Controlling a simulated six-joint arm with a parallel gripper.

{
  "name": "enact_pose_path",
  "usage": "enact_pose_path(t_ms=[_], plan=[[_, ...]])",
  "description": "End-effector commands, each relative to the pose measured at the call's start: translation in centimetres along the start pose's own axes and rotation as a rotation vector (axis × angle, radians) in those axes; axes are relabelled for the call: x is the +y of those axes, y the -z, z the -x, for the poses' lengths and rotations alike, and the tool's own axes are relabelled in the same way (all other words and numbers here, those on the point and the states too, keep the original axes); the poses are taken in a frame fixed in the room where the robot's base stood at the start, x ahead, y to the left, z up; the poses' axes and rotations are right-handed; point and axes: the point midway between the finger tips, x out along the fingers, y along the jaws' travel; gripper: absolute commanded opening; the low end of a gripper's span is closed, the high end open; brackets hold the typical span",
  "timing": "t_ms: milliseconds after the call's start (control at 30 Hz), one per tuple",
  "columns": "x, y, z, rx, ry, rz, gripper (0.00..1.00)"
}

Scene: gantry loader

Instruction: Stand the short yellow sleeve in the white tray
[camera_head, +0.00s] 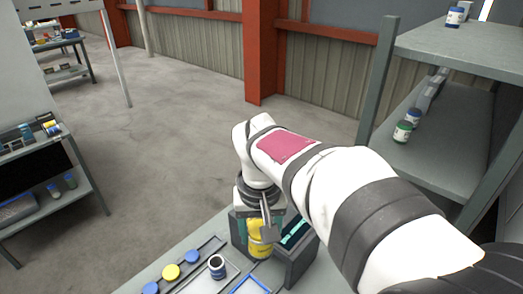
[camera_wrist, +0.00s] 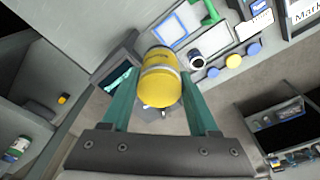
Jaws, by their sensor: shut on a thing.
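My gripper (camera_wrist: 160,75) is shut on the yellow sleeve (camera_wrist: 162,82), with one teal finger on each side of it. The sleeve also shows below my gripper (camera_head: 257,226) in the head view (camera_head: 260,246). A pale tray (camera_wrist: 221,36), which looks like the white tray, lies on the bench beyond the sleeve, right of centre in the wrist view. A white and dark sleeve (camera_wrist: 196,61) stands at that tray, and it shows in the head view too (camera_head: 217,267). The held sleeve is apart from the tray.
A grey box with a teal inside (camera_head: 300,250) stands right of the held sleeve. A blue-rimmed tray (camera_wrist: 168,32) lies beside the pale tray. Blue and yellow discs (camera_head: 171,271) line a rack at the front left. Shelving (camera_head: 460,48) with jars rises at the right.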

Motion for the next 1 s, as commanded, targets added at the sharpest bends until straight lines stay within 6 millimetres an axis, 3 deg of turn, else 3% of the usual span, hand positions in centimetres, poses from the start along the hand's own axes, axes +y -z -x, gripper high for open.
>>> enact_pose_path(t_ms=[267,467,667,800,1000], plan=[[-5.8,-1.5,-2.0,-0.002,0.000,0.064,0.00],[-11.4,-4.0,-4.1,-0.002,0.000,0.102,0.00],[-18.0,-9.0,-6.7,0.004,0.005,0.150,0.00],[-22.2,-13.9,-8.5,0.008,0.013,0.186,0.00],[-25.8,-20.3,-10.5,0.011,0.028,0.224,0.00]])
